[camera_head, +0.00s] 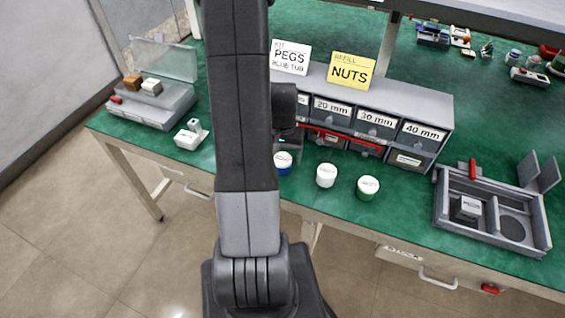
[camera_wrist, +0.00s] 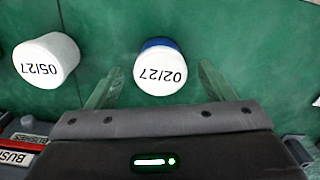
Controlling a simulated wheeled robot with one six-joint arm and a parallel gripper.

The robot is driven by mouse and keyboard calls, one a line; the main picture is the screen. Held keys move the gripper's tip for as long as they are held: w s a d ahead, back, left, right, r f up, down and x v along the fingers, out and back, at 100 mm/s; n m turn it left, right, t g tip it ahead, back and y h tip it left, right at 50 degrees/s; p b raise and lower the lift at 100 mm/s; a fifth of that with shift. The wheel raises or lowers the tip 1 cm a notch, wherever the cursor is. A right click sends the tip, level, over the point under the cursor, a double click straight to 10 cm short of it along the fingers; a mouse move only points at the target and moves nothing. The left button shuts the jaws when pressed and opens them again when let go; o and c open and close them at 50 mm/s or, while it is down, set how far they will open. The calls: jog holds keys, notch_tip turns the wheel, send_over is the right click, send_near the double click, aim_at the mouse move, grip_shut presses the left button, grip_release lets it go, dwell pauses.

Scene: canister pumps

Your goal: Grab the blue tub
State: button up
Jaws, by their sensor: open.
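The blue tub (camera_head: 284,163) has a white lid and blue body and stands upright on the green bench, partly behind my arm in the head view. In the wrist view the blue tub (camera_wrist: 160,68) shows its lid marked 02/27, with a blue strip of body at its far edge. My gripper (camera_wrist: 158,78) is open, with one finger on each side of the tub and a visible gap on both sides. Its height above the tub is hard to tell. The fingertips are hidden in the head view.
A white tub (camera_head: 326,176) and a green tub (camera_head: 368,188) stand to the right. The white tub (camera_wrist: 46,60) is outside the left finger. A drawer cabinet (camera_head: 430,100) stands close behind. A grey tray (camera_head: 520,190) is at far right, a lidded box (camera_head: 150,108) at left.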

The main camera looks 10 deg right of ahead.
aim_at(283, 159)
jog(key=shift+f, duration=1.55)
jog(key=shift+c, duration=0.2)
jog(key=c, duration=1)
jog(key=shift+c, duration=0.2)
jog(key=shift+r, duration=0.15)
